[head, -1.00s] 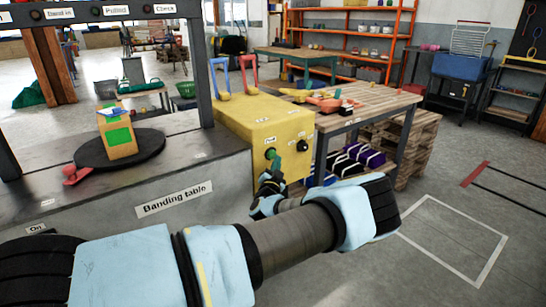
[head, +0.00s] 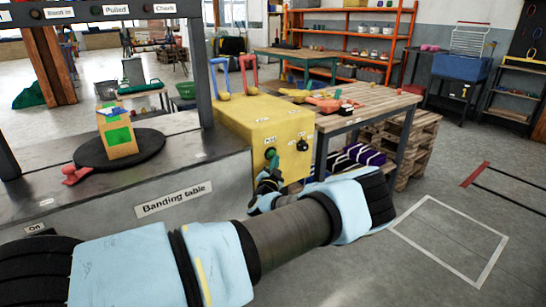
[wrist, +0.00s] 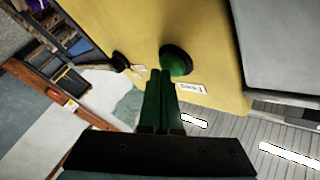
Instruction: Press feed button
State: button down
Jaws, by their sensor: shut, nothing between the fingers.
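The feed button (head: 270,154) is a round green knob on the front face of the yellow box (head: 262,112) at the end of the banding table. It also shows in the wrist view (wrist: 177,62), with a small white label beside it. My gripper (head: 273,163) has dark green fingers, closed together and empty. In the wrist view the fingertips (wrist: 160,73) are just left of and below the button. They look apart from it, but the depth gap is hard to judge. A black knob (head: 302,145) sits to the right on the same face.
A round black turntable (head: 90,152) on the banding table holds a carton with green patches (head: 117,135). A red lever (head: 75,174) lies at the table's near edge. A wooden table (head: 365,105) and pallets stand right of the box. Floor at right is open.

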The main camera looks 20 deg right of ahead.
jog(key=shift+w, duration=0.3)
jog(key=shift+s, duration=0.15)
dwell(0.5)
jog(key=shift+s+d, duration=0.15)
jog(key=shift+s, duration=0.65)
jog(key=s, duration=0.3)
jog(key=s+d, duration=0.1)
jog(key=s, duration=0.1)
dwell(0.7)
